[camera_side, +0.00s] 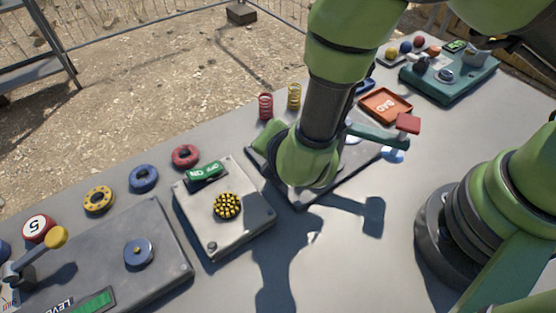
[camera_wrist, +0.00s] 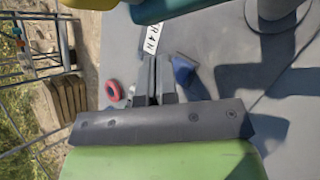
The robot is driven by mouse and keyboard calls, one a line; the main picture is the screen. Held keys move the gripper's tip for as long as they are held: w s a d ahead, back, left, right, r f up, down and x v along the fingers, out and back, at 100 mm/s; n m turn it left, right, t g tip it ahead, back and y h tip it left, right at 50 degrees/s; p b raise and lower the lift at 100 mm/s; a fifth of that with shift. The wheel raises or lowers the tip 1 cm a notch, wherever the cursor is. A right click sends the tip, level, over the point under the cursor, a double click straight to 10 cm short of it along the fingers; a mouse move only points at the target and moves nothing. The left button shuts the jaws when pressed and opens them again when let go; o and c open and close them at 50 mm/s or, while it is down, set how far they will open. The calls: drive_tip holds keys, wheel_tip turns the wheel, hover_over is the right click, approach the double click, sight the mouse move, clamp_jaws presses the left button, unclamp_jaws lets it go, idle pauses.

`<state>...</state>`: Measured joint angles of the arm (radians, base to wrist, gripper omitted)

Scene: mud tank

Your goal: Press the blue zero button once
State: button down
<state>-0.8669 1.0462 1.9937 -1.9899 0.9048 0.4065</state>
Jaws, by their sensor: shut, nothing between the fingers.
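My gripper (camera_wrist: 155,72) shows in the wrist view as two dark fingers closed together with nothing between them. In the side view it is hidden by my green arm. A small pale blue disc (camera_side: 392,155) lies to the right of my wrist, below a teal bar with a red end (camera_side: 407,123). No zero mark is legible on either, so I cannot tell which is the zero button. In the wrist view a dark blue patch (camera_wrist: 185,72) lies just right of the fingers; its nature is unclear.
Rings and two springs (camera_side: 265,106) line the far edge. An orange tray (camera_side: 385,105) and a teal box (camera_side: 450,88) stand behind. The front middle of the table is clear.

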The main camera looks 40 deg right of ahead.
drive_tip(key=shift+r, duration=0.1)
drive_tip(key=shift+r, duration=2.4)
drive_tip(key=shift+w+d+r, duration=0.1)
drive_tip(key=shift+d+r, duration=0.05)
drive_tip(key=shift+r, duration=0.15)
drive_tip(key=s+d+r+m+g+h, duration=0.1)
drive_tip(key=s+d+r+m+g, duration=0.15)
drive_tip(key=d+r+m, duration=0.9)
drive_tip(key=s+d+r+m+t+y, duration=0.1)
drive_tip(key=s+d+r+m+y, duration=0.1)
drive_tip(key=s+r+m+y, duration=0.4)
drive_tip(key=s+r+m, duration=0.3)
drive_tip(key=s+m, duration=0.3)
drive_tip(key=m, duration=0.2)
drive_tip(key=shift+s+r+m+y, duration=0.2)
drive_tip(key=shift+r+m+y, duration=0.1)
drive_tip(key=shift+m+y, duration=0.1)
